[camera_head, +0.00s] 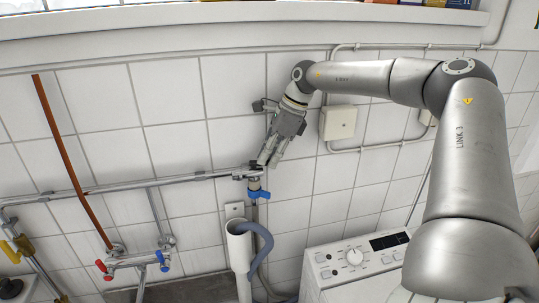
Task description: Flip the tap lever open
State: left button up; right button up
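A tap with a blue lever (260,194) hangs at the right end of the horizontal metal pipe on the tiled wall. The lever lies roughly crosswise to the downward tap body. My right gripper (268,162) points down and left, with its fingertips just above the lever, by the pipe's end fitting. Its two fingers look close together, but the angle hides how far apart they are. I cannot tell whether they touch the fitting; they appear apart from the blue lever. My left gripper is not in view.
A washing machine (350,257) is at lower right. A mixer with red and blue handles (134,262) is at lower left. A socket box (338,122) and conduit lie right of the gripper.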

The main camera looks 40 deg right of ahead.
jog(key=shift+w+d+f+n+b, duration=0.2)
jog(key=shift+n+b, duration=0.2)
jog(key=shift+b, duration=0.35)
grip_shut()
jog(key=shift+a+r, duration=0.1)
jog(key=shift+r, duration=0.15)
jog(key=o, duration=0.8)
grip_release()
jog(key=shift+r+n, duration=0.1)
jog(key=shift+n, duration=0.2)
jog(key=v, duration=0.7)
jog(key=shift+d, duration=0.25)
jog(key=shift+w+r, duration=0.1)
